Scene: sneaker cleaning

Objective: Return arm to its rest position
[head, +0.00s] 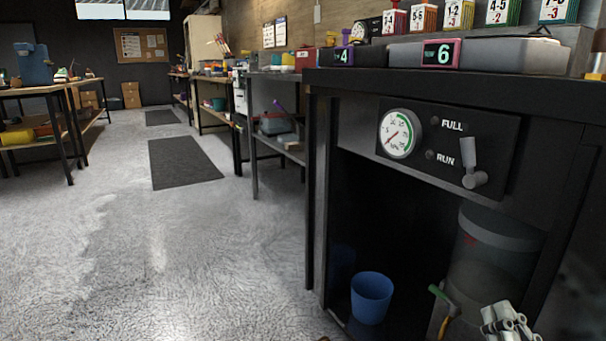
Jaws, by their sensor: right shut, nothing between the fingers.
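My right gripper (507,322) shows at the bottom right edge of the head view. It is shut with nothing in it, in front of the black workbench (450,85). A hose end with a green handle (442,298) is just left of the gripper. My left gripper is out of view.
Bins tagged 4 (343,55) and 6 (442,54) sit on top. More benches line the right wall. Open floor (150,250) with dark mats (183,163) lies to the left.

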